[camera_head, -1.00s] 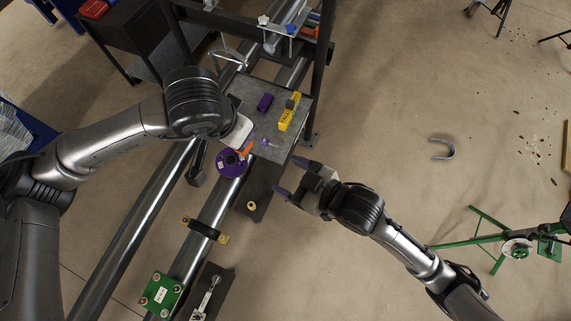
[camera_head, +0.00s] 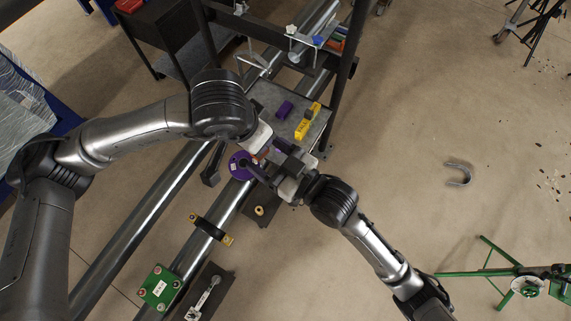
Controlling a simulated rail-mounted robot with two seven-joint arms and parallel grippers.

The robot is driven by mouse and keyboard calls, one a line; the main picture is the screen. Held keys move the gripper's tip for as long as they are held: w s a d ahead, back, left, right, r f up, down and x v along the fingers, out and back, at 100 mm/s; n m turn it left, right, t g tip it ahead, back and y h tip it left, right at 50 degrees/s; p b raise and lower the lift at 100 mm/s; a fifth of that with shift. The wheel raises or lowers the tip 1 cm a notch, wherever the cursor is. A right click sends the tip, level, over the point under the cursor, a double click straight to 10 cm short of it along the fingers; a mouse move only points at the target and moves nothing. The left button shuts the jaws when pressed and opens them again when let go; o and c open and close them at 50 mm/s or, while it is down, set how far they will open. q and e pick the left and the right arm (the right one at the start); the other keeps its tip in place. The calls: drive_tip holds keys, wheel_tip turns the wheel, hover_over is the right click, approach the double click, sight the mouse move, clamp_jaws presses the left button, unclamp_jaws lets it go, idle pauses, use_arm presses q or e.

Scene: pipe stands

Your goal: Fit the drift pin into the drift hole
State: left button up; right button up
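A purple round flange (camera_head: 236,164) with a white label sits on the end of the lower steel pipe. A small orange piece (camera_head: 262,154) shows beside it, between my two grippers; I cannot tell if it is the drift pin. My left gripper (camera_head: 261,146) is just above and right of the flange; its fingertips are mostly hidden, so its grip is unclear. My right gripper (camera_head: 266,160) reaches in from the right, its dark fingers spread apart, one over the flange's right edge and one near the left gripper. The drift hole cannot be made out.
A grey plate (camera_head: 268,96) behind carries a purple block (camera_head: 284,109) and a yellow level-like tool (camera_head: 307,121). A dark upright post (camera_head: 350,60) stands at the back right.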

drive_tip(key=shift+x, duration=2)
drive_tip(key=shift+c, duration=0.5)
use_arm(q)
drive_tip(key=shift+w, duration=0.1)
use_arm(e)
drive_tip(key=shift+s+a, duration=0.1)
drive_tip(key=shift+s, duration=0.05)
drive_tip(key=c, duration=0.9)
use_arm(q)
drive_tip(key=o, duration=0.9)
use_arm(e)
drive_tip(key=shift+c, duration=0.3)
use_arm(q)
drive_tip(key=shift+o, duration=1)
drive_tip(key=shift+d, duration=0.1)
drive_tip(key=shift+s, duration=0.2)
drive_tip(key=shift+s, duration=0.1)
use_arm(e)
drive_tip(key=shift+w, duration=0.25)
